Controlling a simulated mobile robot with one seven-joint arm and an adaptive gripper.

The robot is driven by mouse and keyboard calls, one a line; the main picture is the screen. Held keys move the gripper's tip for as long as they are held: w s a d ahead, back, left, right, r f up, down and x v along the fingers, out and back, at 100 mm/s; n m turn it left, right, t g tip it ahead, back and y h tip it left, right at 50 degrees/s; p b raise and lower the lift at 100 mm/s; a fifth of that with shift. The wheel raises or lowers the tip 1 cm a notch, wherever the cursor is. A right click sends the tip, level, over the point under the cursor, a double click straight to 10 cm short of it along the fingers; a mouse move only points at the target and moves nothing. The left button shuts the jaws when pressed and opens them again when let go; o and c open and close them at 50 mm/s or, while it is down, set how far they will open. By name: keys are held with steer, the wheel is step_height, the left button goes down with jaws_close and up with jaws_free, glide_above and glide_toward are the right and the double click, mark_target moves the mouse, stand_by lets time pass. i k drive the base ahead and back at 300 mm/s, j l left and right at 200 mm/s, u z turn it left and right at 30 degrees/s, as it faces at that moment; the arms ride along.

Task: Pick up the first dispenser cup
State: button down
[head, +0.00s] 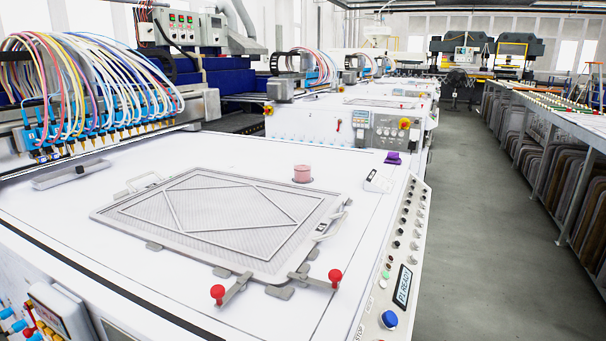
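A small pink cylinder (302,173), which looks like the dispenser cup, stands upright on the white machine bed (240,150). It is just beyond the far right edge of a grey mesh frame (225,215) and apart from it. I see no second cup like it. My gripper is not in view, and nothing holds the cup.
Red-knobbed clamps (334,277) stand at the frame's near edge. A white handheld item (378,182) and a purple object (393,158) lie right of the cup. Nozzles with coloured hoses (95,125) hang at left. The aisle (475,220) at right is clear.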

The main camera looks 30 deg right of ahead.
mark_target(302, 169)
steer(key=k+l+z, duration=0.2)
steer(key=l, duration=0.5)
steer(key=l+z, duration=0.15)
steer(key=l, duration=0.6)
steer(key=k+l+z, duration=0.2)
steer(key=l, duration=0.5)
steer(key=i, duration=1.05)
